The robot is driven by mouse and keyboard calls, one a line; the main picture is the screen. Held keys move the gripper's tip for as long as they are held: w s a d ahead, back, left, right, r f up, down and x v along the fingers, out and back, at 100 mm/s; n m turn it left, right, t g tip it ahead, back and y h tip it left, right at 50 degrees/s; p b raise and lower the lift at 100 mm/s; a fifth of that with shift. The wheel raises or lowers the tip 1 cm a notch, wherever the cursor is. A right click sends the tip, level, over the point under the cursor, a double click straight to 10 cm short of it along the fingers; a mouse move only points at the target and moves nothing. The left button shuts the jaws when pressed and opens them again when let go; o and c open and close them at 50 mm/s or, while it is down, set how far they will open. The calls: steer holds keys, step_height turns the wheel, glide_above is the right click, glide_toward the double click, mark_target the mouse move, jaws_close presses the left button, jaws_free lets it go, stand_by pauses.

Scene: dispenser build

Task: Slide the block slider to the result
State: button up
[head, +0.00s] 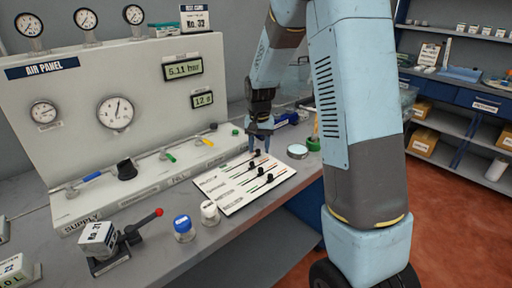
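A white slider board (230,197) lies on the bench, with several coloured tracks that each carry a small black slider knob. One knob (251,166) is near the middle, and two others, a front knob (257,178) and a right knob (269,177), sit close together. Their labels are too small to read. My gripper (259,147) points down over the far edge of the board, close to the farthest knob. Its fingers are small here, and I cannot tell whether they touch or hold that knob.
The air panel (75,90) with gauges and valves stands behind. A blue-capped jar (183,229), a white jar (209,213) and a red-knobbed lever device (130,238) stand front left. A round tin (297,152) and a green item (314,144) are right of the board.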

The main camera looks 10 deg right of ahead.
mark_target(259, 150)
steer(key=shift+r, duration=0.1)
step_height(259, 150, up, 14)
steer(key=shift+f, duration=0.25)
stand_by(0.4)
steer(key=s+d+r+n+t, duration=0.1)
steer(key=s+r, duration=0.3)
steer(key=s, duration=0.4)
steer(key=s+d+r+n+t, duration=0.1)
steer(key=s+r+t, duration=0.1)
steer(key=s+r, duration=0.4)
steer(key=s+d+f+n+t, duration=0.1)
steer(key=s+t, duration=0.1)
steer(key=s, duration=1.4)
steer(key=shift+s+f+n+t, duration=0.2)
steer(key=shift+f+n+t, duration=0.1)
steer(key=shift+f, duration=0.1)
